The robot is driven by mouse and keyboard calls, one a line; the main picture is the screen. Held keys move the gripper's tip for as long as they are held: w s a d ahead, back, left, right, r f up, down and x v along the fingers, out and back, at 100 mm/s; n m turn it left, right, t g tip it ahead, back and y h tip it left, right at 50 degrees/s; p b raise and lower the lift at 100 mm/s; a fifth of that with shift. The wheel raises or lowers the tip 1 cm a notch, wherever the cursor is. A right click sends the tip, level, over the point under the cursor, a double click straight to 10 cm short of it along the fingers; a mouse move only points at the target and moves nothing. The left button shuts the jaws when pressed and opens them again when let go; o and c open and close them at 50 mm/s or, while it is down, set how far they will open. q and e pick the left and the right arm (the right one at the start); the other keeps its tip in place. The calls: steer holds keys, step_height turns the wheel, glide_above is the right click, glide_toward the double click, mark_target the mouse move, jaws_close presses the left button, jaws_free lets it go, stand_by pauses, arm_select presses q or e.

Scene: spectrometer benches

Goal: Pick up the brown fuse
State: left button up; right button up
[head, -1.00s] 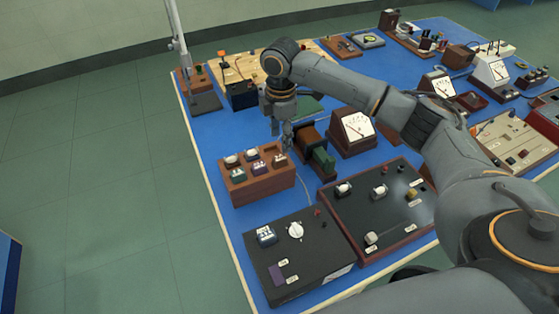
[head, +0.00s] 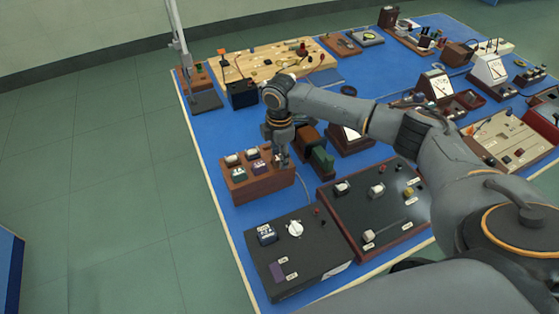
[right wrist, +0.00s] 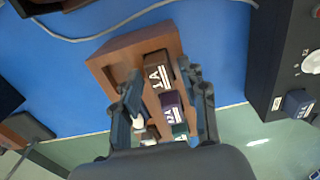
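The brown fuse (right wrist: 158,72) has white lettering and sits in a wooden fuse block (right wrist: 120,52) in the right wrist view. My right gripper (right wrist: 165,80) is open, with its two fingers on either side of the brown fuse. I cannot tell whether they touch it. A purple fuse (right wrist: 172,104) and a green fuse (right wrist: 180,130) sit in the same row. In the head view my right gripper (head: 283,163) is down at the right end of the fuse block (head: 262,187) and hides the brown fuse. My left gripper is not in view.
A black box with a white knob (head: 295,265) stands in front of the block. A dark panel (head: 370,208) lies to the right. A green block (head: 322,160) stands close to the gripper's right. Blue table top (head: 215,135) is bare behind the block.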

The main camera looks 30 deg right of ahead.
jaws_close()
steer(key=shift+r, duration=0.1)
steer(key=shift+r, duration=0.5)
steer(key=s+d+r, duration=0.4)
steer(key=d+r, duration=0.1)
steer(key=r, duration=0.2)
steer(key=s+d+r, duration=0.4)
steer(key=d+r, duration=0.2)
steer(key=r, duration=0.2)
steer(key=shift+s+p, duration=0.3)
steer(key=shift+p, duration=0.15)
steer(key=shift+f, duration=0.15)
